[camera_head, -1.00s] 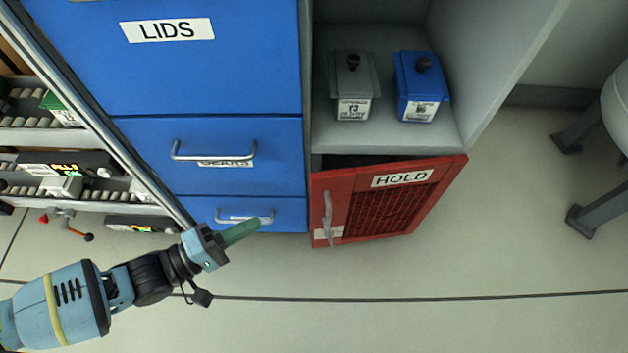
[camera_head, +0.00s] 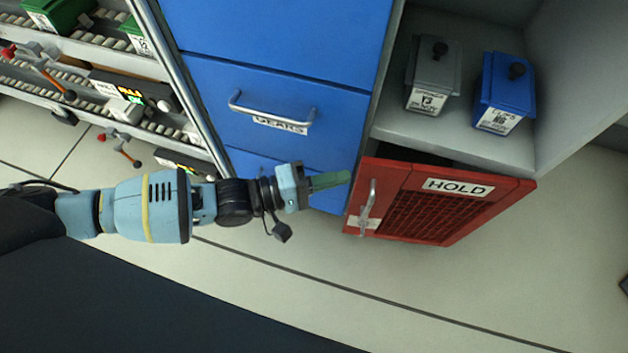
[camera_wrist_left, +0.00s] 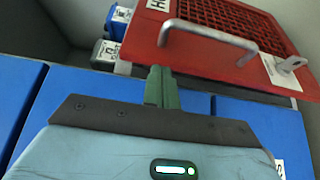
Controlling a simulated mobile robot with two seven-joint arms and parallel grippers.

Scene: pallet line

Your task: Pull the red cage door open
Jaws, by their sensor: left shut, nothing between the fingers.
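The red cage door (camera_head: 450,203) carries a HOLD label and a mesh panel. It stands under the open shelf, and a dark gap shows along its top edge. Its metal handle (camera_head: 367,207) is on the door's left side. In the left wrist view the door (camera_wrist_left: 215,75) fills the upper right, and its handle (camera_wrist_left: 208,33) lies just beyond the fingertips. My left gripper (camera_head: 345,178) is shut and empty, with green fingers pointing right, a little left of the handle and apart from it. The gripper also shows in the left wrist view (camera_wrist_left: 161,72). My right gripper is not in view.
Blue drawers (camera_head: 280,110) stand left of the door, one labelled GEARS with a bar handle (camera_head: 270,112). A grey box (camera_head: 432,75) and a blue box (camera_head: 503,92) stand on the shelf (camera_head: 455,138) above. Roller racks (camera_head: 80,60) are at upper left. The floor in front is clear.

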